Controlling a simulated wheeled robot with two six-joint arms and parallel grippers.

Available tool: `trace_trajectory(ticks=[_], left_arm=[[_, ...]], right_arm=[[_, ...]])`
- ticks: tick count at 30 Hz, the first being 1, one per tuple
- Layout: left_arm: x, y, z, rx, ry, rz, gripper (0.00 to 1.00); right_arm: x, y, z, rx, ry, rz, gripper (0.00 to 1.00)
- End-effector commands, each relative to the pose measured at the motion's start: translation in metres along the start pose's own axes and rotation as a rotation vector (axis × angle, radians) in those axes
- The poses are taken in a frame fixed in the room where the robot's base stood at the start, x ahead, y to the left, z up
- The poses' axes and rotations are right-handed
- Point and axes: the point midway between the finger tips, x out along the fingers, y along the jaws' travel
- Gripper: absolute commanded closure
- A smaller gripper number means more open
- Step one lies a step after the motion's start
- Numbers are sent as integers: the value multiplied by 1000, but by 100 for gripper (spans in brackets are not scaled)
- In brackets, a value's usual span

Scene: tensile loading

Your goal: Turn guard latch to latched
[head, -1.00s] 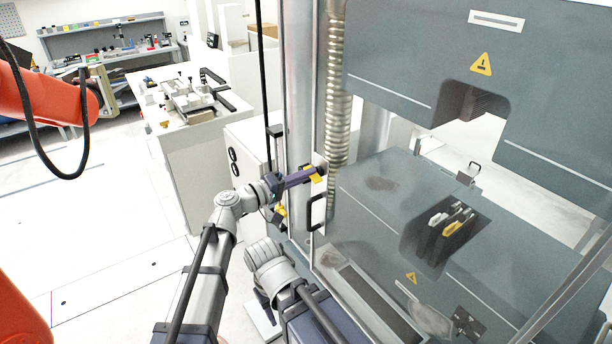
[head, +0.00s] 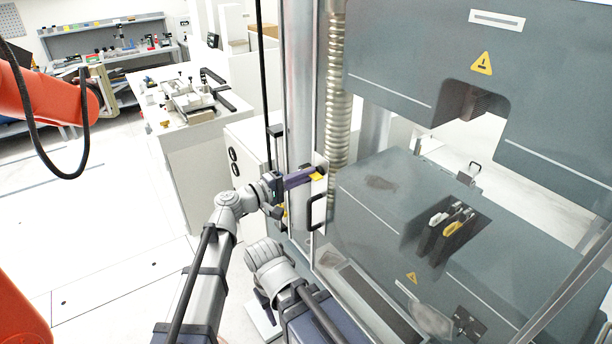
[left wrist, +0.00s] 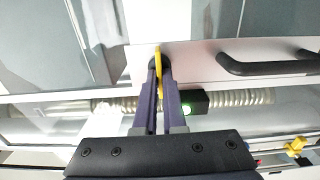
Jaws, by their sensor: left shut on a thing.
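The guard latch is a small yellow lever (head: 318,176) on a pale plate at the left edge of the guard door, above the black door handle (head: 317,212). My left gripper (head: 311,176) reaches it from the left with its purple fingers. In the left wrist view, the yellow lever (left wrist: 158,68) stands upright in the picture between the fingertips of my left gripper (left wrist: 160,76), which is shut on it. The fingers hide part of the lever and its pivot. My right gripper (head: 262,298) shows only partly, low beside its own arm; its jaws are not clear.
The black door handle (left wrist: 268,66) is close to the right of the latch in the left wrist view. A black box with a green light (left wrist: 192,103) is beside the fingers. A ribbed column (head: 339,95) stands behind the plate. A white bench (head: 183,140) stands back left.

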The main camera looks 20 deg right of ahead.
Motion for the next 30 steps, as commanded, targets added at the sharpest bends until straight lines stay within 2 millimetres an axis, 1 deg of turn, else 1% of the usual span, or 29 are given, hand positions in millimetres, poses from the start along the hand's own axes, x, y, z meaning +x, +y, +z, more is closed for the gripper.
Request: trace_trajectory(ticks=[4, 5, 6, 12, 13, 19, 22, 26, 30], left_arm=[[0, -1, 0, 0, 0, -2, 100], [0, -1, 0, 0, 0, -2, 91], [0, -1, 0, 0, 0, -2, 87], [0, 0, 0, 1, 0, -1, 64], [0, 0, 0, 1, 0, -1, 62], [0, 0, 0, 1, 0, -1, 62], [-5, 0, 0, 1, 1, 0, 62], [-24, 0, 1, 1, 3, 0, 62], [-48, 0, 1, 1, 3, -1, 62]], right_arm=[[0, 0, 0, 0, 0, 0, 50], [0, 0, 0, 0, 0, 0, 50], [0, 0, 0, 0, 0, 0, 50], [0, 0, 0, 0, 0, 0, 50], [0, 0, 0, 0, 0, 0, 50], [0, 0, 0, 0, 0, 0, 50], [0, 0, 0, 0, 0, 0, 50], [0, 0, 0, 0, 0, 0, 50], [0, 0, 0, 0, 0, 0, 50]])
